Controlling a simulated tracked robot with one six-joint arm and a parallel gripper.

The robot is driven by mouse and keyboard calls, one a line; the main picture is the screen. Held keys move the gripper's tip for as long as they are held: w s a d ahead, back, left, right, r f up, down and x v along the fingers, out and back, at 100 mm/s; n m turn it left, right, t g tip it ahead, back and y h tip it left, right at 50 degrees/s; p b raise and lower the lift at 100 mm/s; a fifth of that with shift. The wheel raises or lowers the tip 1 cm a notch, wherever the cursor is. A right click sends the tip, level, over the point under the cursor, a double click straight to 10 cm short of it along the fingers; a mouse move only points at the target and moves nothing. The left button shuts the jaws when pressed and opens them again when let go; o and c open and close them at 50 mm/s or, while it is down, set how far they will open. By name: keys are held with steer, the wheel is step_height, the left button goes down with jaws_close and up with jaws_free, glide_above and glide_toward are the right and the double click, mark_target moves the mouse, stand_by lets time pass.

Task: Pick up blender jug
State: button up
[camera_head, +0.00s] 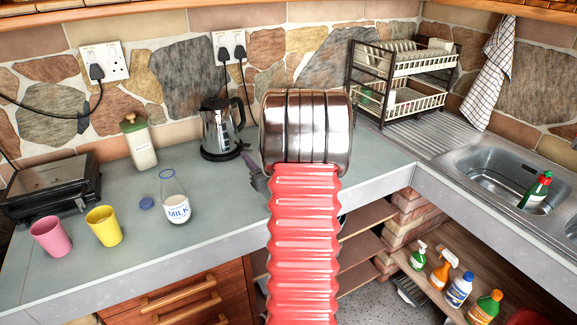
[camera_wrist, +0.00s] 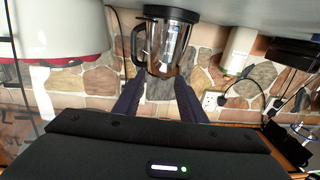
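A clear jug with a black handle and black base, which looks like the blender jug (camera_head: 220,128), stands upright on the grey counter against the stone wall. In the wrist view, which is upside down, the jug (camera_wrist: 172,42) is at top centre with its handle on the left. My gripper (camera_wrist: 157,84) is open and empty. Its two dark fingers are spread and point towards the jug, with the jug beyond their tips; the exact gap is hard to tell. In the head view my arm hides most of the gripper.
A green-lidded jar (camera_head: 138,142) stands left of the jug. A milk bottle (camera_head: 175,196), yellow cup (camera_head: 104,226), pink cup (camera_head: 50,236) and black grill (camera_head: 52,188) are further left. A dish rack (camera_head: 408,82) and sink (camera_head: 510,178) are right. A large white-and-red object (camera_wrist: 60,35) flanks the jug.

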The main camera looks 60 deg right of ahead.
steer(key=shift+c, duration=0.7)
jaws_close()
stand_by(0.6)
